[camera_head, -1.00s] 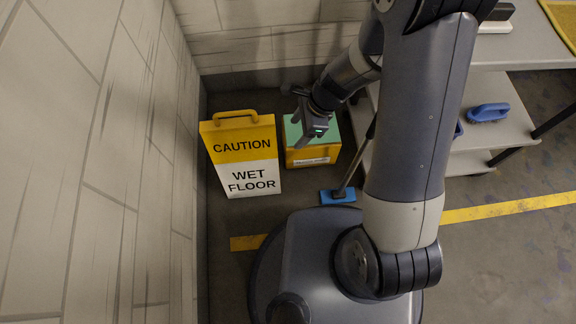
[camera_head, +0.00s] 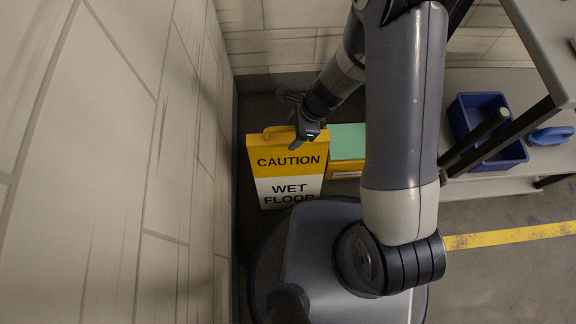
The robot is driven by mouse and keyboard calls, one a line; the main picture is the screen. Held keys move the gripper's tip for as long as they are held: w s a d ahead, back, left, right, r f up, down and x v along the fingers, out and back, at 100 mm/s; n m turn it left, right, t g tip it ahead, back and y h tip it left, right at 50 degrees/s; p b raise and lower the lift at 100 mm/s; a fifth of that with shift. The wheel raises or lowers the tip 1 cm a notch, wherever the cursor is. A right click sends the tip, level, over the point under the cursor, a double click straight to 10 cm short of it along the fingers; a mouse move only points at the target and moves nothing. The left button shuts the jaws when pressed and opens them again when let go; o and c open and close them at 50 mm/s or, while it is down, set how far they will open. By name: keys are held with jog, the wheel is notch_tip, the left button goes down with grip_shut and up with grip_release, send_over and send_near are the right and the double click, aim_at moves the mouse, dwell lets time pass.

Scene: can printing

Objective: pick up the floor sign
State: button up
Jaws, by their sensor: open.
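The floor sign (camera_head: 288,172) stands upright on the floor by the left wall. It is yellow on top with "CAUTION" and white below with "WET FLOOR", and has a yellow handle along its top edge. My gripper (camera_head: 291,122) is open and empty at the sign's top, close to the handle. It hides the right part of the handle. I cannot tell whether it touches the sign. My base covers the sign's lower edge.
A yellow box with a green top (camera_head: 347,142) stands just right of the sign. Further right are a blue bin (camera_head: 482,108) and a blue brush (camera_head: 551,135) on a low grey shelf. The block wall (camera_head: 130,180) is close on the left. A yellow floor line (camera_head: 510,236) runs at right.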

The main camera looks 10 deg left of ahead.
jog(key=shift+x, duration=0.9)
jog(key=shift+c, duration=0.2)
grip_shut()
jog(key=shift+r, duration=0.1)
